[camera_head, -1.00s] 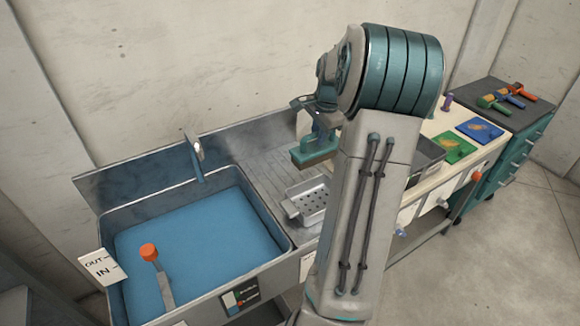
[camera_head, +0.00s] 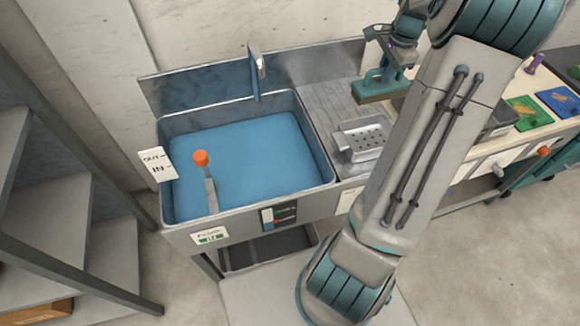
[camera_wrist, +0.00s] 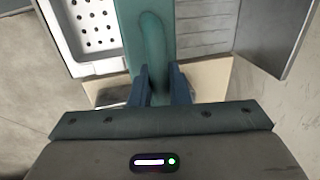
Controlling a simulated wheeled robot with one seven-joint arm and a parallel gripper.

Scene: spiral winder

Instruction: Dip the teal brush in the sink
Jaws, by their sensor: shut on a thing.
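The teal brush (camera_head: 378,84) has a teal back and handle and a brown underside. My gripper (camera_head: 388,68) is shut on its handle and holds it over the ribbed drainboard at the back right of the sink. In the wrist view, the teal brush (camera_wrist: 152,45) runs between the two blue fingers of my gripper (camera_wrist: 158,84). The steel sink (camera_head: 325,165) is filled with flat blue water (camera_head: 250,150) and lies left of the brush. The brush is apart from the water.
A tap (camera_head: 256,72) stands at the sink's back edge. An orange-knobbed lever (camera_head: 201,158) rises at the front left, beside an OUT/IN sign (camera_head: 157,164). A perforated tray (camera_head: 363,140) sits on the drainboard (camera_head: 330,100). Grey shelves (camera_head: 60,205) stand at left.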

